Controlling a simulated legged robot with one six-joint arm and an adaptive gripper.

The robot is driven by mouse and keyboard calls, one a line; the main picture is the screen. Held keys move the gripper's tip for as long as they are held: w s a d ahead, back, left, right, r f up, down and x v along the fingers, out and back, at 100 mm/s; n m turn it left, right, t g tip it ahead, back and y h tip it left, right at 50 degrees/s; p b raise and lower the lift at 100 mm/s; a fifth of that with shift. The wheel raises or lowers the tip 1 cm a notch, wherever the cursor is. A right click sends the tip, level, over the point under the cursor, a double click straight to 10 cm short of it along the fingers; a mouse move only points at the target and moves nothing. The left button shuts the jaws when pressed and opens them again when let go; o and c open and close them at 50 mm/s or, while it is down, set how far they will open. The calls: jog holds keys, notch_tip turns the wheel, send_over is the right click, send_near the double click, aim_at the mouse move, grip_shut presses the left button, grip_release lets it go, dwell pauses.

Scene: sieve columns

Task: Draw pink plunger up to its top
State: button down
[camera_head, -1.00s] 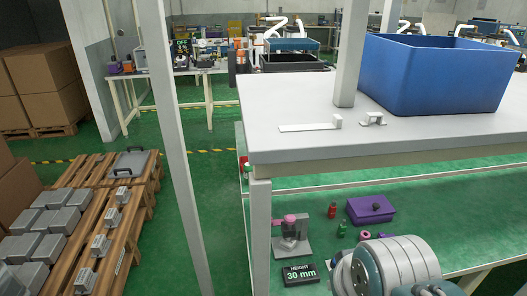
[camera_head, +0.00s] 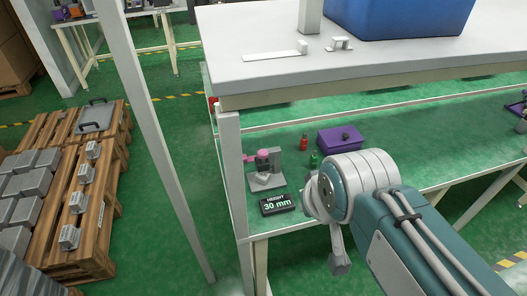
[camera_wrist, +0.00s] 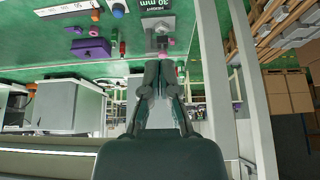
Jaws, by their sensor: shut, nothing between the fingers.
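The pink plunger (camera_head: 262,154) sits at the top of a small grey stand (camera_head: 268,181) on the green lower shelf. A pink part also sticks out to the left of the stand. In the wrist view a pink piece (camera_wrist: 162,41) shows at the stand (camera_wrist: 158,24), just beyond my fingertips. My gripper (camera_wrist: 160,66) is shut and empty, with its fingers pointing toward the stand. A gap to the plunger appears to remain, but its depth is hard to judge. In the head view my arm stands right of the stand, and the fingertips cannot be made out.
A black "HEIGHT 30 mm" sign (camera_head: 278,204) lies in front of the stand. A purple box (camera_head: 340,139), a red bottle (camera_head: 304,142) and a green piece (camera_head: 314,159) stand to the right. The white upper tabletop (camera_head: 240,70) overhangs the shelf, and a white post (camera_head: 233,180) stands left.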

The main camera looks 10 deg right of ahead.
aim_at(265, 153)
dwell(0.4)
